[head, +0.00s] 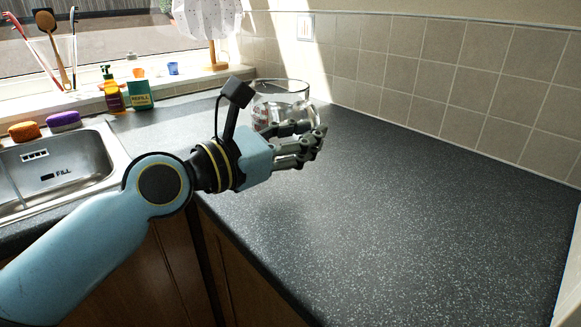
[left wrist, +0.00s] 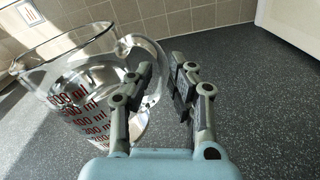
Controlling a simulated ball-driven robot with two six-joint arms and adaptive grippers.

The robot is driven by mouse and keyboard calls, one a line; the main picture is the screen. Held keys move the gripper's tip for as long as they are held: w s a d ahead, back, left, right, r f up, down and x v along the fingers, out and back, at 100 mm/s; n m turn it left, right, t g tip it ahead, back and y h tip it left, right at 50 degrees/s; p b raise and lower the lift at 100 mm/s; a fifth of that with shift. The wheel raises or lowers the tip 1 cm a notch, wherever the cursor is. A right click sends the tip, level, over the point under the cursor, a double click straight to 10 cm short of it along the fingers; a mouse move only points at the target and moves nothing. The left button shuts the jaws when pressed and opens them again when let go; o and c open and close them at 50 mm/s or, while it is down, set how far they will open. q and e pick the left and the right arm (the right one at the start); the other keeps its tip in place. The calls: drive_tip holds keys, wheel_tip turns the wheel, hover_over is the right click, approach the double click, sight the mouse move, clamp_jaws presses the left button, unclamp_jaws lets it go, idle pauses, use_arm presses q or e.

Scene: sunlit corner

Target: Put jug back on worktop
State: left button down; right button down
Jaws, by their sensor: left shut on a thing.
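The jug (head: 278,95) is clear glass and stands upright near the back corner of the worktop (head: 420,240). In the left wrist view the jug (left wrist: 85,85) shows red millilitre marks and a handle on its right side. My left gripper (head: 312,138) is shut on the jug at its handle side, and its fingers (left wrist: 172,88) are on either side of the handle. My right gripper is not in view.
A steel sink (head: 60,170) lies at the left. Sponges, an orange bottle (head: 111,90) and a green refill pack (head: 139,95) stand behind it. A tiled wall (head: 440,75) runs along the back. The worktop to the right is clear.

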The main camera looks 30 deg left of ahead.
sight(292, 139)
use_arm(q)
drive_tip(key=w+a+f+b, duration=0.1)
drive_tip(key=w+a+f, duration=0.1)
drive_tip(key=a, duration=0.1)
drive_tip(key=shift+w+a+f+b, duration=0.15)
drive_tip(key=shift+w+f+b, duration=0.05)
drive_tip(key=shift+b, duration=0.15)
wheel_tip(292, 139, down, 4)
drive_tip(key=b, duration=0.3)
drive_tip(key=shift+r, duration=0.1)
drive_tip(key=c, duration=1.6)
unclamp_jaws()
drive_tip(key=shift+f, duration=0.25)
drive_tip(key=shift+c, duration=0.2)
drive_tip(key=o, duration=0.4)
drive_tip(key=shift+r, duration=0.15)
